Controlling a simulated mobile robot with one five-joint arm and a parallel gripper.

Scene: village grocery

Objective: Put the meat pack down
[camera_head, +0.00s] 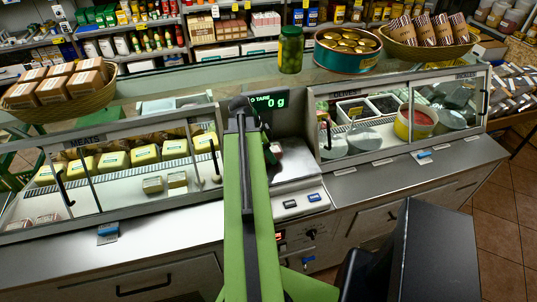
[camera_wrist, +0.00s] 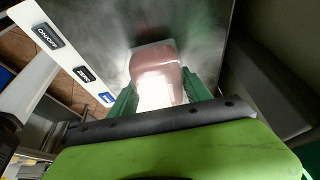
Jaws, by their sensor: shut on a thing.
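The meat pack (camera_wrist: 153,65) is pinkish with a bright white glare at its near end. In the wrist view it sits between the two green fingers of my gripper (camera_wrist: 160,92), which is shut on it. Behind it is the grey metal plate of the scale (camera_wrist: 100,35); I cannot tell whether the pack touches it. In the head view my arm reaches over the counter to the scale (camera_head: 296,170) and hides most of the gripper. A small reddish bit of the pack (camera_head: 276,148) shows right of the arm. The scale display (camera_head: 268,101) reads 0 g.
The meats case (camera_head: 120,160) is left of the scale, the olives case (camera_head: 400,115) right. On the glass top are a basket of brown packs (camera_head: 60,85), a green jar (camera_head: 290,50), a blue tin (camera_head: 346,58) and a basket of striped packs (camera_head: 428,48).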

